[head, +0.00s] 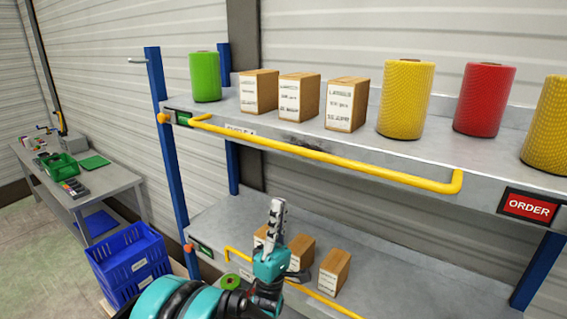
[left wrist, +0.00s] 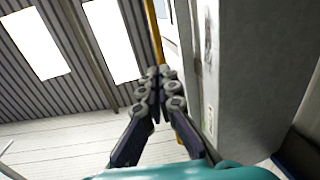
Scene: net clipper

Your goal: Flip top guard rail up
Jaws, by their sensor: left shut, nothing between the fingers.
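The top guard rail is a yellow bar (head: 320,155) along the front edge of the upper shelf (head: 400,150) in the head view. It hangs at about the height of the shelf's front edge. My left gripper (head: 277,204) points up in front of the shelving, below the rail and apart from it in the picture. In the left wrist view the gripper's fingers (left wrist: 160,75) are shut with nothing between them. A yellow bar (left wrist: 153,30) shows just beyond the fingertips there; I cannot tell whether they touch it. My right gripper is not in view.
The upper shelf holds a green roll (head: 205,77), cardboard boxes (head: 298,97), yellow rolls (head: 405,98) and a red roll (head: 483,99). The lower shelf has boxes (head: 334,271) and a yellow lower rail (head: 325,302). Blue crates (head: 130,265) and a workbench (head: 90,185) stand at left.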

